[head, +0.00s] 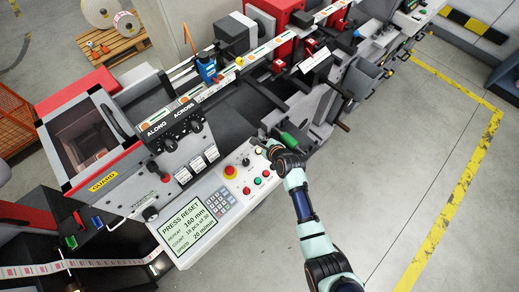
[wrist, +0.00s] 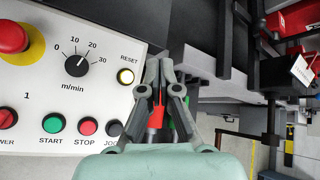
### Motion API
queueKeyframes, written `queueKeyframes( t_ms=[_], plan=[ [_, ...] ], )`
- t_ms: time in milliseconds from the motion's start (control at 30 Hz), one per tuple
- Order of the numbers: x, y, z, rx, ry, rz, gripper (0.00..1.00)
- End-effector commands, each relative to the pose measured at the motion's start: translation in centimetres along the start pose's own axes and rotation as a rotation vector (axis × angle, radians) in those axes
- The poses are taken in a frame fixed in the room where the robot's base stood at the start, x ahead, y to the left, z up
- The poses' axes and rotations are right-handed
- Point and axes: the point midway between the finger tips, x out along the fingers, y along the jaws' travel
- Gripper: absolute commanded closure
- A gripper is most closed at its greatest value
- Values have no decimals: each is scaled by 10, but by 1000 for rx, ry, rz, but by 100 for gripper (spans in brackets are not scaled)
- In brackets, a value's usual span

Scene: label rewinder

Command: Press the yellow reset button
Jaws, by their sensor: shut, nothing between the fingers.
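The yellow reset button (wrist: 125,76), labelled RESET, is at the upper right of the white control panel (wrist: 30,95) in the wrist view. It has a bright, lit-looking centre and a dark ring. My gripper (wrist: 160,62) is shut and empty, with its fingertips just right of the button and not over it. In the head view my gripper (head: 266,147) reaches the panel's far right end; the button is too small to make out clearly there. I cannot tell the height of the fingertips above the panel. The display (head: 186,226) reads PRESS RESET.
A speed knob (wrist: 77,66), a red emergency stop (wrist: 14,38) on yellow, and green START (wrist: 53,123) and red STOP (wrist: 87,126) buttons share the panel. A black JOG button sits close to my gripper. A green handle (head: 288,140) is just beyond it. Open floor lies right.

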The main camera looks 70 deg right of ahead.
Motion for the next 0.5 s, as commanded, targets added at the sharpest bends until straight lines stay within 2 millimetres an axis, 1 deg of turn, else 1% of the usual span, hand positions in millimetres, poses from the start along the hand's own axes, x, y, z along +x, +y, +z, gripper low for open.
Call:
queueKeyframes(
  t_ms=[133, 267, 500],
  plan=[
    [2, 2, -2, -2, 0, 0, 100],
    [9, 7, -7, -2, 0, 0, 100],
    [31, 23, -24, -3, 0, 0, 100]
  ],
)
